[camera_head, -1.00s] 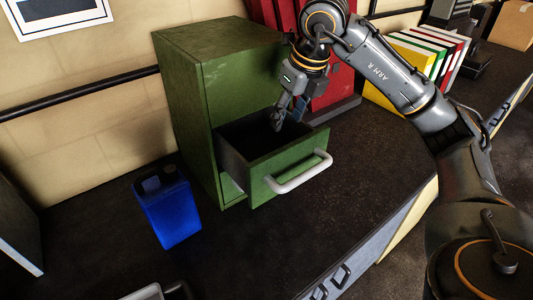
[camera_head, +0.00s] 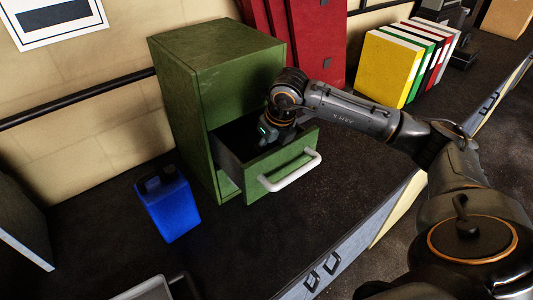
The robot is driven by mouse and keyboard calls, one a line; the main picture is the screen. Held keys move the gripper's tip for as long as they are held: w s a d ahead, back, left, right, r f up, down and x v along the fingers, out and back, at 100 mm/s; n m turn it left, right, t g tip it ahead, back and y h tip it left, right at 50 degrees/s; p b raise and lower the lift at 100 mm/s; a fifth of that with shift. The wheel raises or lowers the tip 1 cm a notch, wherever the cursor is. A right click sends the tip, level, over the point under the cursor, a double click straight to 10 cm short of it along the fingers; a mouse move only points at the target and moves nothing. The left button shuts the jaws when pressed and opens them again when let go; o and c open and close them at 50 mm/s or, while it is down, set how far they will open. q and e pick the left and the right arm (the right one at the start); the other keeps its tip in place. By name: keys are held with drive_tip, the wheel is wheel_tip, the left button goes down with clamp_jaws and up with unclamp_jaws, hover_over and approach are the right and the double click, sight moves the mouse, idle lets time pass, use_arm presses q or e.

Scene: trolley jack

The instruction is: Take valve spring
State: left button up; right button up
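No valve spring can be made out; the inside of the drawer is dark and partly covered by my arm. The green cabinet (camera_head: 190,85) stands on the dark bench with its lower drawer (camera_head: 252,176) pulled open, a white handle on its front. My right arm comes in from the right, and its wrist is over the drawer. My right gripper (camera_head: 265,138) reaches down into the drawer opening; its fingertips are hidden or too dark to judge. My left gripper is not in view.
A blue canister (camera_head: 168,207) stands left of the cabinet. Red binders (camera_head: 318,45) stand behind the drawer, and a row of books (camera_head: 388,68) stands further right. A grey tray edge (camera_head: 150,290) shows at the bottom. The bench right of the drawer is clear.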

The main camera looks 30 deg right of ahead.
clamp_jaws()
idle(0.3)
